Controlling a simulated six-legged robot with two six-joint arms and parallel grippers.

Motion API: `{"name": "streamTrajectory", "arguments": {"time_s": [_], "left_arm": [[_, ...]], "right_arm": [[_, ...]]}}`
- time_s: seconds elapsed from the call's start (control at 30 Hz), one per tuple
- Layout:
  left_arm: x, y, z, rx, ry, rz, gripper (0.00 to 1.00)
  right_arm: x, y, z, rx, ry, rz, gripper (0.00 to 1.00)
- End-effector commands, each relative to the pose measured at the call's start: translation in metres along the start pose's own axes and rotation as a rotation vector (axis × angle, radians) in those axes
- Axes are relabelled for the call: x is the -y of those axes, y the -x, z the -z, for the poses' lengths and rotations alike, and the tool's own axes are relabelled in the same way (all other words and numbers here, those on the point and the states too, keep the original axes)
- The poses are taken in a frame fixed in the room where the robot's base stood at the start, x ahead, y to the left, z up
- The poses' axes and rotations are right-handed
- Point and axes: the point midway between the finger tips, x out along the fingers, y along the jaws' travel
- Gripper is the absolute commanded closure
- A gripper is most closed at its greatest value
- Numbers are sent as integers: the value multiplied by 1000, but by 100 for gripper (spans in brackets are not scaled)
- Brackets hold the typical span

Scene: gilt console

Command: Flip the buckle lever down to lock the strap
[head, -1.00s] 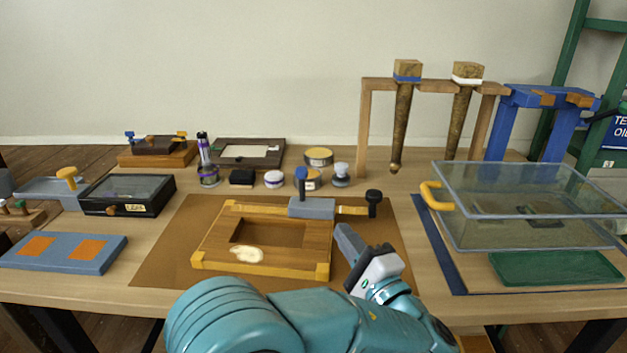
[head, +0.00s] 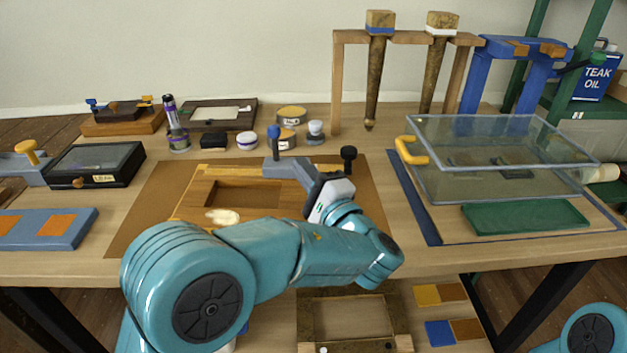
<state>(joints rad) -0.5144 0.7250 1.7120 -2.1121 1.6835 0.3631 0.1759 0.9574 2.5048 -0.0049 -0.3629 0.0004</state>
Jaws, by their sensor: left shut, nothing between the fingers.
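The buckle lever (head: 274,138) is blue and stands upright on the grey-blue buckle block (head: 273,165). The block sits at the back edge of a yellow wooden frame (head: 197,195). The strap is mostly hidden behind my arm and gripper; a black knob (head: 348,153) shows to the right of the buckle. My left gripper (head: 298,166) is shut and empty. Its grey fingers lie right of the lever and overlap the buckle block in the picture; I cannot tell whether they touch. My left forearm hides the frame's front and right. My right gripper is not in view.
A brown mat (head: 140,205) lies under the frame. Several jars and tins stand behind it, including a yellow-topped tin (head: 291,114). A glass tank (head: 490,180) stands at right, a black case (head: 94,165) at left. Tall tapered legs hang from a wooden rack (head: 337,85) behind.

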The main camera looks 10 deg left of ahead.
Motion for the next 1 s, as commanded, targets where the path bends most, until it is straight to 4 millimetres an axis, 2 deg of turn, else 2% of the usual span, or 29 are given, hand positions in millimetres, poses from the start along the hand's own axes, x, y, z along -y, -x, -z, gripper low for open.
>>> {"name": "streamTrajectory", "arguments": {"time_s": [0.03,0.2,0.4,0.57,1.0], "left_arm": [[0,-12,-1,5,2,-2,100],[0,-47,0,4,1,-1,100],[0,-72,0,1,1,0,100],[0,-79,0,1,1,0,100],[0,-79,0,0,10,-6,100]], "right_arm": [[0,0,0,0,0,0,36],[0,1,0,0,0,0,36],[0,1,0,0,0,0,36],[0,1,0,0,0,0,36],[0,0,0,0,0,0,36]]}}
